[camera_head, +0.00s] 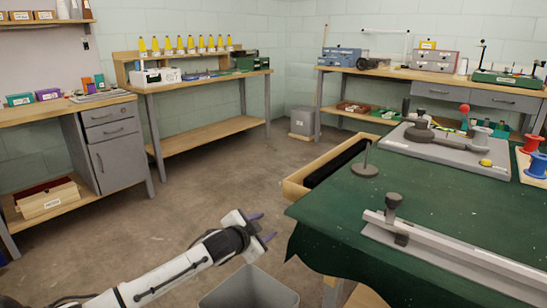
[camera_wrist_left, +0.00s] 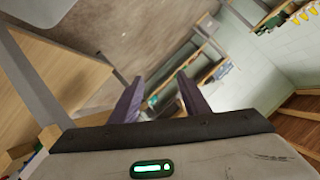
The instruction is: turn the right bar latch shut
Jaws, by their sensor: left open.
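A long grey metal bar (camera_head: 455,258) lies along the front right of the green-covered table and runs out of the frame at the right. A dark knob-like latch (camera_head: 393,204) stands at its left end. The bar's right end and any latch there are outside the view. My left gripper (camera_head: 264,226) is open and empty, above the floor and left of the table, apart from the bar. Its two purple fingers also show spread in the left wrist view (camera_wrist_left: 165,98), with nothing between them. My right gripper is not in view.
The green table (camera_head: 345,215) has a thin stand (camera_head: 365,168) and a grey plate (camera_head: 440,147) with a round dark device. Spools (camera_head: 532,144) stand at the right. A grey bin (camera_head: 250,290) is below my left gripper. Open floor lies to the left.

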